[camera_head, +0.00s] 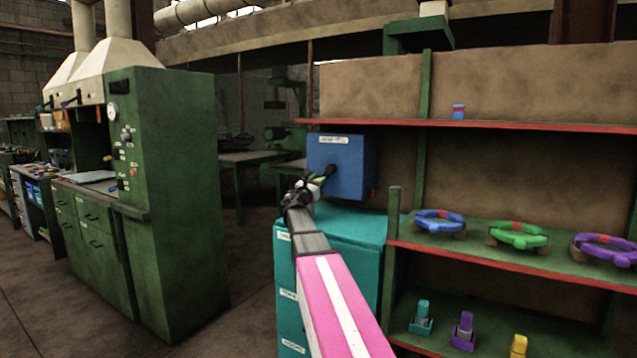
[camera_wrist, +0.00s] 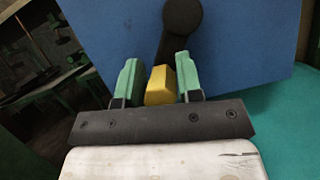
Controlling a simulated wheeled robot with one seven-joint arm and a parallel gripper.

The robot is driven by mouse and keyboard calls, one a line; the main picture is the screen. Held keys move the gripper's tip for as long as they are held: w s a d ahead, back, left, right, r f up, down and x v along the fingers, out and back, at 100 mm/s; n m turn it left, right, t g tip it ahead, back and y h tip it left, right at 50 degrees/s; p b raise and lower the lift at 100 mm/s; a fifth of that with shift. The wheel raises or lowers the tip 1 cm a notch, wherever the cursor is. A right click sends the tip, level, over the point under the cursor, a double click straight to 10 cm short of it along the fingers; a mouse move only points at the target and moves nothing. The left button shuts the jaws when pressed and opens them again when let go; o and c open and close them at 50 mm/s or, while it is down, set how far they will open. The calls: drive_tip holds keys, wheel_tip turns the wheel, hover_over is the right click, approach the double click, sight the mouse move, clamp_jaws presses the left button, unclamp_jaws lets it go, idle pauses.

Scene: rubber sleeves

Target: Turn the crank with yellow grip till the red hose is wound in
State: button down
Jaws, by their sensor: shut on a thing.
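A blue box (camera_head: 343,165) with a white label stands on a teal cabinet. Its front carries a dark crank arm (camera_wrist: 181,22), seen in the wrist view, with a yellow grip (camera_wrist: 160,84) at its lower end. My gripper (camera_wrist: 157,80) has its two green fingers on either side of the yellow grip, shut on it. In the head view my gripper (camera_head: 318,184) is at the box's front, and the crank is mostly hidden by it. A small red bit (camera_head: 373,194) shows at the box's lower right; I cannot tell whether it is the hose.
The teal cabinet (camera_head: 284,262) stands under the box. To the right is a green shelf with red edges (camera_head: 520,270), bearing blue, green and purple rings and several small coloured blocks. A large green machine (camera_head: 180,190) stands left, with open floor between.

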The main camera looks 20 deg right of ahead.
sight(327, 161)
drive_tip(key=shift+w+r+m, duration=0.25)
drive_tip(key=shift+w+m, duration=0.1)
drive_tip(key=shift+m, duration=0.05)
drive_tip(key=m, duration=0.1)
drive_tip(key=m+g, duration=0.1)
drive_tip(key=w+r+m+g, duration=0.1)
drive_tip(key=shift+a+m+h, duration=0.35)
drive_tip(key=shift+m+h, duration=0.05)
drive_tip(key=m+g, duration=0.1)
drive_tip(key=m, duration=0.1)
drive_tip(key=r+m+g, duration=0.1)
drive_tip(key=m, duration=0.1)
drive_tip(key=r+m+g, duration=0.1)
drive_tip(key=m, duration=0.1)
drive_tip(key=shift+w+a, duration=0.25)
drive_tip(key=shift+w, duration=0.05)
wheel_tip(327, 161, up, 2)
drive_tip(key=m+g, duration=0.1)
drive_tip(key=m, duration=0.4)
drive_tip(key=shift+r+g+y, duration=0.15)
drive_tip(key=shift+g+y, duration=0.15)
drive_tip(key=shift+g, duration=0.1)
drive_tip(key=shift+s+d+r+m+g+y, duration=0.15)
drive_tip(key=shift+r+m+y, duration=0.15)
drive_tip(key=shift+m, duration=0.35)
drive_tip(key=shift+s+d+r+m+g+y, duration=0.15)
drive_tip(key=shift+r+m+y, duration=0.1)
drive_tip(key=shift+m, duration=0.4)
drive_tip(key=shift+a, duration=0.1)
